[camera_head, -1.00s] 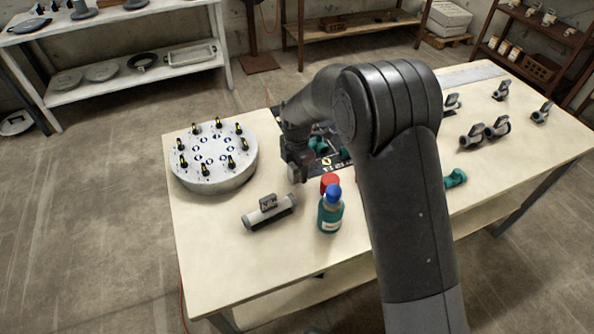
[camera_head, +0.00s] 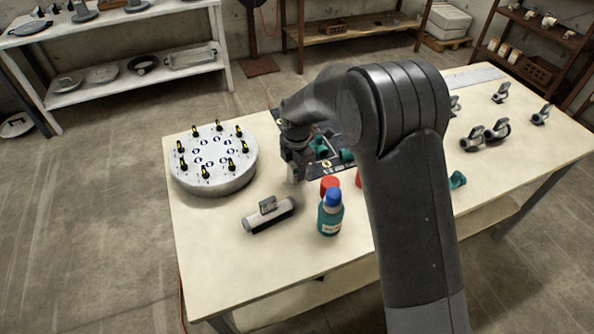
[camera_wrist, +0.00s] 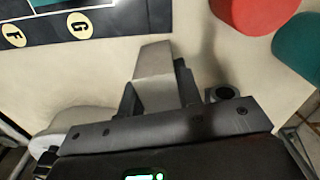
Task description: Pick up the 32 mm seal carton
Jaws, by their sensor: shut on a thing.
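My gripper (camera_wrist: 158,92) is shut on a pale grey, box-shaped piece in the wrist view, which I take to be the seal carton (camera_wrist: 154,68). Its fingers press on both sides of it, and no size mark on it is readable. In the head view my gripper (camera_head: 296,168) points down over the table between the round flange and the blue-capped bottle. The carton is too small and too covered there to tell apart from the fingers. I cannot tell how far it is above the table.
A teal bottle with a blue cap (camera_head: 331,216) and a red-topped item (camera_head: 329,184) stand close to the right. A grey pipe piece (camera_head: 270,215) lies in front. The round flange (camera_head: 213,178) with upright studs is left. A dark lettered mat (camera_wrist: 45,28) lies behind.

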